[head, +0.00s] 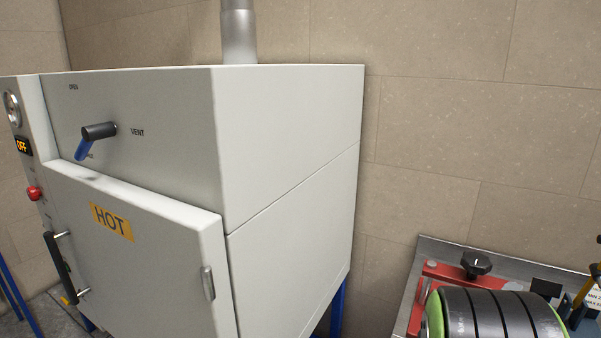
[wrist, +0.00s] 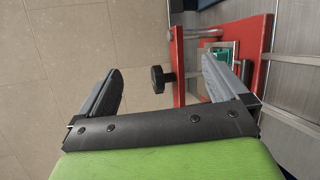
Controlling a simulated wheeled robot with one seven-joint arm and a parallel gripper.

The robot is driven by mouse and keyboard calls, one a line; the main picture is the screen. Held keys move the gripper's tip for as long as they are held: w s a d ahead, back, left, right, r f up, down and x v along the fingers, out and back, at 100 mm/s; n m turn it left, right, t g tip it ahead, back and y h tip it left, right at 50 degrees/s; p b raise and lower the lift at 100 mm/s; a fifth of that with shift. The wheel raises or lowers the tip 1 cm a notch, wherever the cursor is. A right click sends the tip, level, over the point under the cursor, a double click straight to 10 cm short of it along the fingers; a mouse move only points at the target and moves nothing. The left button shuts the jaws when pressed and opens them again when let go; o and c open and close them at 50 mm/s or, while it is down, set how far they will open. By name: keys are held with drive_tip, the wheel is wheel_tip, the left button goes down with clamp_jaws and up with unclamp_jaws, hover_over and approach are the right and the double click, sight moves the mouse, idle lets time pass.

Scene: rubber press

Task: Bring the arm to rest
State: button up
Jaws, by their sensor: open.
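My gripper (wrist: 160,72) shows in the wrist view. Its two grey fingers stand wide apart with nothing held between them. Beyond the fingers is a black knob (wrist: 158,79) on a rod, which shows in the gap and looks clear of both fingers. A red frame (wrist: 258,52) with a green panel (wrist: 223,56) lies behind the right finger, which hides part of it. The gripper itself cannot be made out in the head view.
A large white oven (head: 290,150) marked HOT fills the left of the head view, its door looking shut. A metal-topped bench (head: 440,246) at lower right carries red equipment (head: 450,273) with a black knob (head: 476,264).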

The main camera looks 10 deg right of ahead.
drive_tip(key=s+a+m+y, duration=0.2)
drive_tip(key=a+m+y, duration=0.3)
drive_tip(key=a, duration=0.7)
drive_tip(key=s+a+m+y, duration=0.3)
drive_tip(key=a+y, duration=0.3)
drive_tip(key=a, duration=0.6)
drive_tip(key=s+a+g+y, duration=0.1)
drive_tip(key=s+a+y, duration=0.1)
drive_tip(key=s+a, duration=0.5)
drive_tip(key=shift+s+a+r+g, duration=0.3)
drive_tip(key=shift+s+a+g, duration=0.1)
drive_tip(key=shift+a, duration=0.15)
drive_tip(key=shift+d, duration=0.1)
